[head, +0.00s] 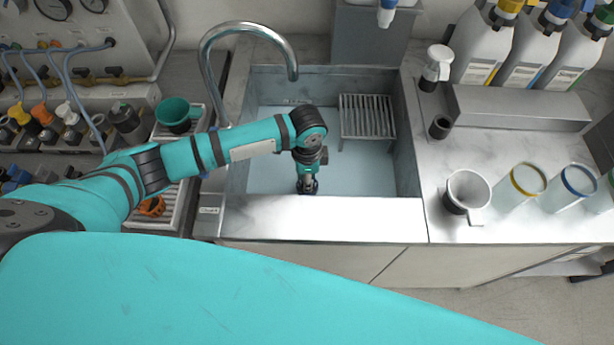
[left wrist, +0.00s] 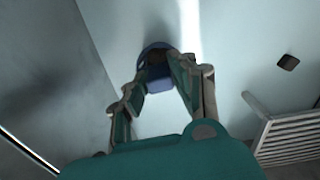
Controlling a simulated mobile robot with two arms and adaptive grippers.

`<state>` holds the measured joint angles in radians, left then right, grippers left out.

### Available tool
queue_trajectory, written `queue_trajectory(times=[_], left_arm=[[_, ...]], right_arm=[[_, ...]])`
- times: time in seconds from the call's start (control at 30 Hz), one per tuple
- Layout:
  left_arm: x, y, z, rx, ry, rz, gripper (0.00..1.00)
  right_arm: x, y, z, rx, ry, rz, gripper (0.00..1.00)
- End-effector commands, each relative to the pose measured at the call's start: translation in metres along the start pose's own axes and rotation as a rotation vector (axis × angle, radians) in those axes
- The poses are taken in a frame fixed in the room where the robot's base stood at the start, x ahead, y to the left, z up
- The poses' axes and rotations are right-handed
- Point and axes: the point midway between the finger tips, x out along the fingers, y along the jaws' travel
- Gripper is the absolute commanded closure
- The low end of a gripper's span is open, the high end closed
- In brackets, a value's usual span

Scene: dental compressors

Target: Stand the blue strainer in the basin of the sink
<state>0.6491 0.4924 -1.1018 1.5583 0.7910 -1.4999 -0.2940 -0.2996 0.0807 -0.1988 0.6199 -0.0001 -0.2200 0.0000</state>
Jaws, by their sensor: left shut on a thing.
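The sink basin (head: 270,180) is a pale blue-grey box with a steel front rim. My left arm reaches over its left wall, and my left gripper (head: 307,186) points down inside the basin, near the front wall. In the left wrist view its fingers (left wrist: 160,76) are closed on the blue strainer (left wrist: 156,68), a round-rimmed blue piece with a dark inside. The strainer is hidden behind the gripper in the head view. I cannot tell whether it touches the basin floor. My right gripper is not in view.
A slatted rack (head: 366,117) stands at the basin's back right; it also shows in the wrist view (left wrist: 290,135). A curved faucet (head: 240,28) rises at the back left. A green cup (head: 175,113) and an orange piece (head: 152,206) sit left of the sink.

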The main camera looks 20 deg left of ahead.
Motion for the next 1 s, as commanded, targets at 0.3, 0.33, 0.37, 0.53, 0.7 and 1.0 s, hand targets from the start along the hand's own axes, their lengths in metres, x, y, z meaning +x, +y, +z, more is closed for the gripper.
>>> queue_trajectory(times=[0.3,0.33,0.37,0.53,0.7,1.0], left_arm=[[0.014,0.0,0.0,0.0,0.0,0.001,0.97],[0.015,0.0,0.0,0.0,0.0,0.001,0.97],[0.016,0.0,0.0,0.0,0.0,0.001,0.97],[0.024,0.001,0.0,0.0,-0.001,0.002,0.97],[0.029,0.003,0.001,0.002,-0.003,0.006,0.97],[0.031,0.005,0.0,0.005,-0.005,0.009,0.58]], right_arm=[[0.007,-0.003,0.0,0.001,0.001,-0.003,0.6],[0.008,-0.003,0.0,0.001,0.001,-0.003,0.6],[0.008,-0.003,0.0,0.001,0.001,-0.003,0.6],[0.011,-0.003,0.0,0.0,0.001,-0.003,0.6],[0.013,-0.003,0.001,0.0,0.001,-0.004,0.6],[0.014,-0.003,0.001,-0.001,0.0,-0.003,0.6]])
